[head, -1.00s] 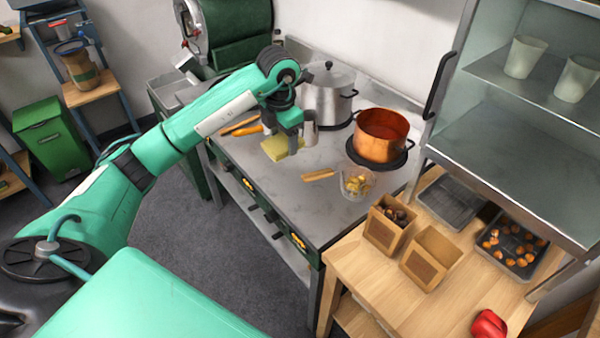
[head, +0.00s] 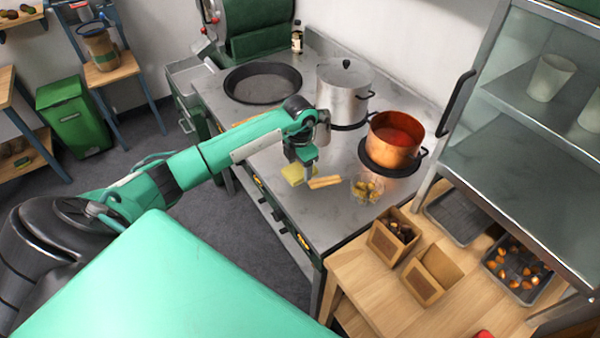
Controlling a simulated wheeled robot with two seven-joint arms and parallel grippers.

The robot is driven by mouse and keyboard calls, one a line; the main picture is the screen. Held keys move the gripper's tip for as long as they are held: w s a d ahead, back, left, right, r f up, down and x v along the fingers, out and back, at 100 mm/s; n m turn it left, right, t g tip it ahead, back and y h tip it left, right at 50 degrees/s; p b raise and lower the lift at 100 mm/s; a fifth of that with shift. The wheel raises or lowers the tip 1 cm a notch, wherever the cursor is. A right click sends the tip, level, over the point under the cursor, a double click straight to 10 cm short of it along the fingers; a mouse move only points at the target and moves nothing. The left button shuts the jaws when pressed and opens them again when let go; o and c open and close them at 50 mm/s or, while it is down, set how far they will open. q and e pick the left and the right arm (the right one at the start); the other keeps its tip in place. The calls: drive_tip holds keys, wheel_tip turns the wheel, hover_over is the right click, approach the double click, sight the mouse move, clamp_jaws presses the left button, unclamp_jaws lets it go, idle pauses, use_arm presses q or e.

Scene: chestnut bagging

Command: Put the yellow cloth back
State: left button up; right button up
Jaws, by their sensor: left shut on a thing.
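The yellow cloth (head: 296,175) is at the jaws of my left gripper (head: 305,164), over the front part of the steel stove top (head: 262,172). The gripper is shut on the cloth and points down. Whether the cloth touches the steel is hard to tell. A wooden-coloured piece (head: 325,182) lies just right of the cloth. My right gripper is out of view.
A glass bowl with yellow pieces (head: 367,188), a copper pot (head: 395,138) and a lidded steel pot (head: 343,95) stand near the gripper. A wide black pan (head: 262,83) is behind. Paper bags (head: 393,236) stand on the wooden table (head: 372,290).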

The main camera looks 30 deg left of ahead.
sight(300, 171)
use_arm(q)
drive_tip(key=shift+f, duration=0.55)
wheel_tip(300, 171, down, 3)
drive_tip(key=shift+f+p, duration=0.15)
drive_tip(key=shift+p, duration=0.5)
drive_tip(key=shift+f, duration=0.4)
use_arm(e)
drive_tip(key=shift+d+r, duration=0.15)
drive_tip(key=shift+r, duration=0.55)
use_arm(q)
drive_tip(key=o, duration=0.9)
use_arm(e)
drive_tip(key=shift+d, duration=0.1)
